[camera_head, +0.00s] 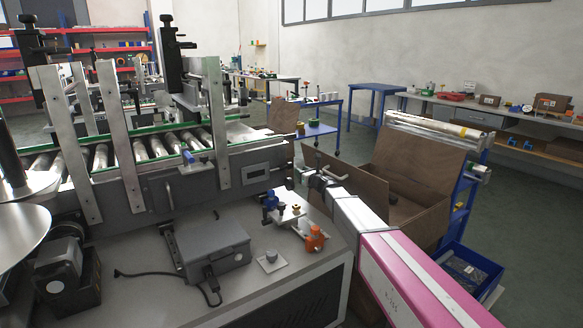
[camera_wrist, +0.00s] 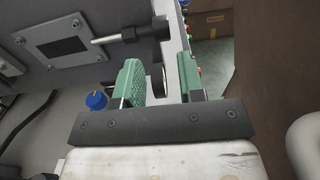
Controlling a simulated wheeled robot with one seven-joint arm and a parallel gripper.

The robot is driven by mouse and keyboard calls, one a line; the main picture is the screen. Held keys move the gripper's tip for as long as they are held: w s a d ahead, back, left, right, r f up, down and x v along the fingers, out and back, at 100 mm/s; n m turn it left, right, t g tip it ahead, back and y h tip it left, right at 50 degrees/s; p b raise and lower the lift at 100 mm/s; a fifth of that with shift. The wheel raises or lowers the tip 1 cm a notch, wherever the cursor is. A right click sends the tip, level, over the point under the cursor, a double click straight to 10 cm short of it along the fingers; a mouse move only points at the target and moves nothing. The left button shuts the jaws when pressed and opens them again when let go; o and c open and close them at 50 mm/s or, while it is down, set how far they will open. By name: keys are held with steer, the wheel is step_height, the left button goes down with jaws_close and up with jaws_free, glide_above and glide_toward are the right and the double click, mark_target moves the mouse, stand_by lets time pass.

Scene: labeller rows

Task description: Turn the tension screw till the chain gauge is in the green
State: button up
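The labeller (camera_head: 150,190), a grey machine with a roller conveyor, fills the left of the head view. In the wrist view a black knob (camera_wrist: 161,28) with a pale metal rod stands out from its grey side; it may be the tension screw. A plate with a dark window (camera_wrist: 64,47) lies left of it; I cannot read a gauge or any green there. My gripper (camera_wrist: 163,78) has two green fingers spread apart, just below the knob. In the head view my gripper (camera_head: 316,180) is at the machine's right end, fingers hardly visible.
A brown open box (camera_head: 410,190) is close right of my arm. A blue cap (camera_wrist: 96,101) sits beside the left finger.

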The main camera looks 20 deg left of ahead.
mark_target(291, 165)
steer(key=x, duration=0.9)
steer(key=shift+w, duration=0.1)
steer(key=c, duration=0.6)
